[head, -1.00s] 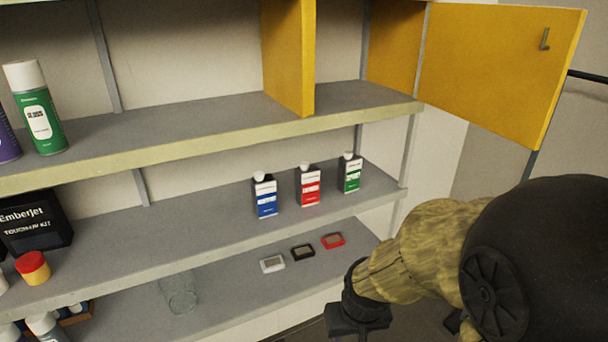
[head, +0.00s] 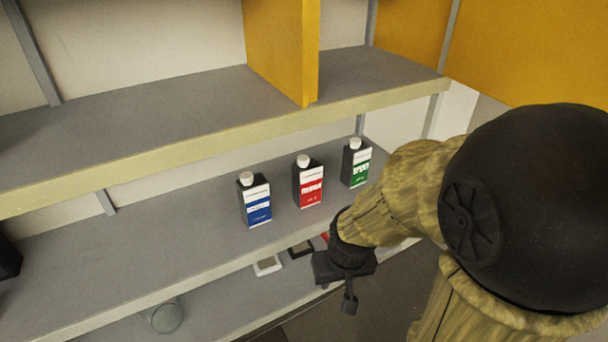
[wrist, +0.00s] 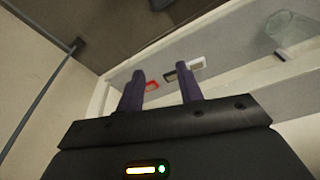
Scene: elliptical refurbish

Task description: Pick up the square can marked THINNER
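Three square dark cans with white caps stand upright on the middle shelf in the head view: one with a blue label (head: 257,205), one with a red label (head: 310,187) and one with a green label (head: 357,168). The print is too small to tell which one reads THINNER. My gripper (head: 347,290) is in front of the shelves, lower in the picture than the cans and apart from them. In the wrist view, its two fingers (wrist: 162,84) are spread with nothing between them. The cans do not show in the wrist view.
The lower shelf holds small white (head: 266,265), black (head: 300,249) and red (wrist: 152,86) items and a glass jar (head: 165,316). The upper shelf (head: 150,140) overhangs the cans. A yellow panel (head: 285,50) stands on it.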

